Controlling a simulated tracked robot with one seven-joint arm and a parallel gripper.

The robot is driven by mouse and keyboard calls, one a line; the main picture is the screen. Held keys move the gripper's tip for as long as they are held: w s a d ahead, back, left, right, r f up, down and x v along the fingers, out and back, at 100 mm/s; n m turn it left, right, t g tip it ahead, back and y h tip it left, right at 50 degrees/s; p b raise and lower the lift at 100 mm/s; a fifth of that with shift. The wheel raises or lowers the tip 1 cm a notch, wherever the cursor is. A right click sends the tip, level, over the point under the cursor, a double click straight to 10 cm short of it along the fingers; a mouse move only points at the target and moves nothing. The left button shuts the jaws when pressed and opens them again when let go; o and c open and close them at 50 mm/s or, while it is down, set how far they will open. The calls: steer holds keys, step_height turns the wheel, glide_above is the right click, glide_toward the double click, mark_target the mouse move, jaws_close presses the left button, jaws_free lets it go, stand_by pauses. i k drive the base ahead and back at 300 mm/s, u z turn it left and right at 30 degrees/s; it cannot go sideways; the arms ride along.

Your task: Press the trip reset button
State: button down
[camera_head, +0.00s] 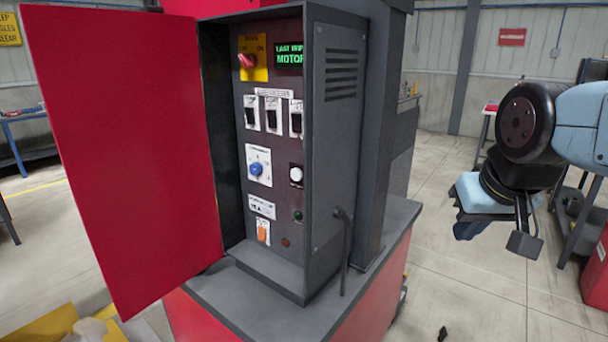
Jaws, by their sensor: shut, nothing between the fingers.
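A grey control cabinet (334,190) stands open, with a dark panel (274,105) facing left. On the panel are a blue round button or knob (256,169) on a white plate and a white round button (296,174) to its right. The labels are too small to read, so I cannot tell which one is the trip reset. A green-lit display (290,55) reads "LAST TRIP" and "MOTOR". My gripper (524,241) hangs at the right, well apart from the cabinet. It is shut and empty, and its fingers are partly hidden by my wrist.
The red door (125,150) is swung open to the left. The panel also holds a red rotary switch (247,61), several black switches and an orange rocker (263,231). Open floor lies between cabinet and gripper.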

mark_target(296, 174)
steer(key=u, duration=0.2)
steer(key=k, duration=0.85)
steer(key=u, duration=1)
steer(key=i, duration=0.5)
